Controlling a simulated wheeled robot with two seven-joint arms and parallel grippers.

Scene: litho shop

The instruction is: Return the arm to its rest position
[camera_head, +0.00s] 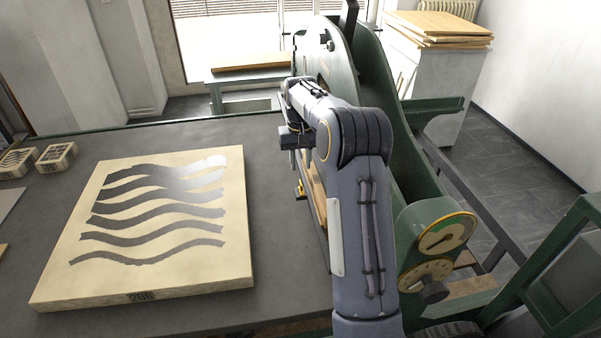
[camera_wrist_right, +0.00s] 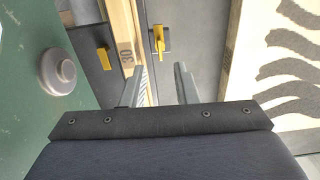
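My right arm (camera_head: 362,210) reaches forward over the right side of the dark table and bends at the elbow. Its gripper (camera_head: 298,160) points down beside the green press, partly hidden by the arm. In the right wrist view the two fingers of this gripper (camera_wrist_right: 162,70) stand apart, with nothing held between them. Below them is a wooden bar (camera_wrist_right: 124,35) marked 30, with a yellow clip (camera_wrist_right: 158,40) on the bed to its right and another yellow clip (camera_wrist_right: 104,59) to its left. My left gripper is not in view.
A large pale slab (camera_head: 240,240) with dark wavy bands lies on the table (camera_head: 180,136). The green press (camera_head: 375,75) with dials (camera_head: 446,234) stands close on the arm's right. Small blocks (camera_head: 56,157) sit at far left. Boards (camera_head: 440,28) lie on a white cabinet behind.

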